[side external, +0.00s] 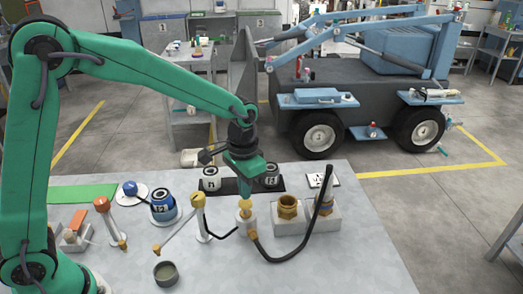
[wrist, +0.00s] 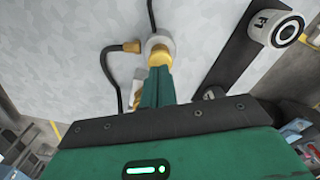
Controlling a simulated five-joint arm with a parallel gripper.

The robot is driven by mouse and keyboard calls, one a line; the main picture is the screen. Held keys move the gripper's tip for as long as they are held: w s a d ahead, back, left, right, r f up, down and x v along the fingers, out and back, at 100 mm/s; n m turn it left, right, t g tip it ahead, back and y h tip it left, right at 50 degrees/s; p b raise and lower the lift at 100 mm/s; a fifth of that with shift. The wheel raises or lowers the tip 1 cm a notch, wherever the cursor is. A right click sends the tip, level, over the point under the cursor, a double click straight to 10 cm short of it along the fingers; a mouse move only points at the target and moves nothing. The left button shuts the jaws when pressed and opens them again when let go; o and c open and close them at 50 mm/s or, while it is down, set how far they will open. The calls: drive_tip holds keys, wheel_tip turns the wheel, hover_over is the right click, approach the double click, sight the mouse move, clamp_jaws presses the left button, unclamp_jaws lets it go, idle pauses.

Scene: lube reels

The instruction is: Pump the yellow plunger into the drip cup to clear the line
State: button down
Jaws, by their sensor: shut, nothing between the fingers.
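My gripper (side external: 244,197) points straight down with its green fingers shut and nothing between them. The fingertips are at the top of the yellow plunger (side external: 245,205), which stands in a pale round housing (side external: 245,219). In the wrist view, the plunger (wrist: 160,53) shows just beyond the shut fingers (wrist: 157,72); I cannot tell if they press on it. The grey drip cup (side external: 166,273) stands near the table's front edge. A yellow-topped post (side external: 198,203) has a thin spout whose tip hangs just behind the cup. The cup's contents are not clear.
A black hose (side external: 290,252) loops from a brass fitting at the housing. Brass fittings in grey blocks (side external: 288,212) stand to the right. A blue reel (side external: 163,207) and an orange-topped post (side external: 103,206) stand left. White-and-black reels (side external: 211,179) sit on a dark strip behind.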

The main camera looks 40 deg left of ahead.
drive_tip(key=shift+f, duration=1.3)
drive_tip(key=shift+r, duration=3.75)
drive_tip(key=s+a+r+n+t, duration=0.1)
drive_tip(key=s+a+r, duration=0.3)
drive_tip(key=s, duration=0.6)
drive_tip(key=s+a+r+n+t, duration=0.2)
drive_tip(key=s+a+r+t, duration=0.2)
drive_tip(key=s+a, duration=0.3)
drive_tip(key=s, duration=0.2)
drive_tip(key=shift+s+r+t, duration=0.15)
drive_tip(key=shift+s+t, duration=0.15)
drive_tip(key=shift+s, duration=0.05)
